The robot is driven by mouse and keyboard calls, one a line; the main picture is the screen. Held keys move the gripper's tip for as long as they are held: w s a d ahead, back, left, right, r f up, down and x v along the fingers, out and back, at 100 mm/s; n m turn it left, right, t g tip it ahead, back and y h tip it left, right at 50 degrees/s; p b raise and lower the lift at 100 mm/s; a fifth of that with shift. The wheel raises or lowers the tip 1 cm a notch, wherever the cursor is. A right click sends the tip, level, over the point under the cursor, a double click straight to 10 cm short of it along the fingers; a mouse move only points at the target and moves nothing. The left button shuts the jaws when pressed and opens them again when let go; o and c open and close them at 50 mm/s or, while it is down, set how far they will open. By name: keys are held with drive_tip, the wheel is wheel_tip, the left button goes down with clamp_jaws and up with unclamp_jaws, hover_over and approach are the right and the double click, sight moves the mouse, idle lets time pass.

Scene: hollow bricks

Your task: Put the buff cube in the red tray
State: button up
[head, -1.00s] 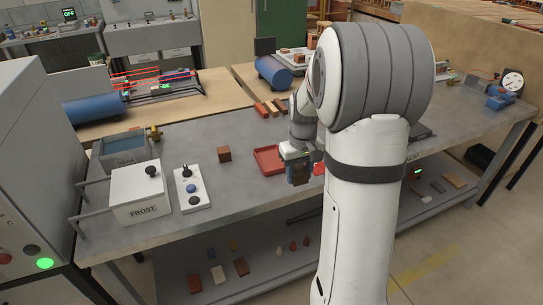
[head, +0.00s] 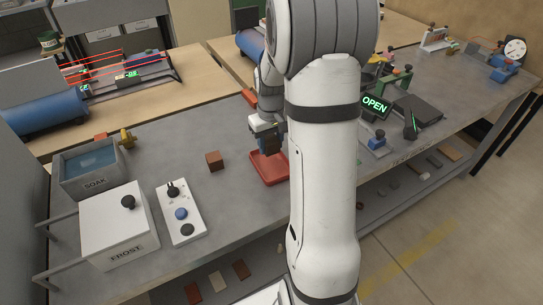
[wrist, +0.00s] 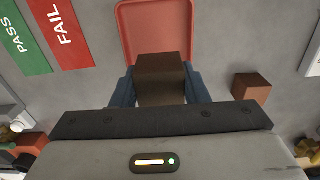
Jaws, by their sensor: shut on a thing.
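My gripper (wrist: 160,88) is shut on a brown block, which I take as the buff cube (wrist: 161,68); it looks dark in shade. In the wrist view the blue fingers are on either side of the cube. The red tray (wrist: 126,22) lies beyond, and the cube overlaps its near part in the picture. In the head view my gripper (head: 267,140) is at the back part of the red tray (head: 270,179), above it or just behind. The held cube is mostly hidden there. I see nothing in the visible part of the tray.
A red-brown cube (head: 214,161) stands on the bench left of the tray; it also shows in the wrist view (wrist: 252,88). A control panel (head: 181,212), FROST box (head: 118,228) and SOAK basin (head: 90,170) stand further left. FAIL (wrist: 65,35) and PASS (wrist: 22,38) mats lie beside the tray.

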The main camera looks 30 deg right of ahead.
sight(272, 166)
wheel_tip(272, 166, down, 2)
drive_tip(key=shift+d+f, duration=0.1)
drive_tip(key=shift+f, duration=2.15)
drive_tip(key=shift+s, duration=0.1)
drive_tip(key=shift+f, duration=0.1)
drive_tip(key=o, duration=1.1)
drive_tip(key=shift+c, duration=0.2)
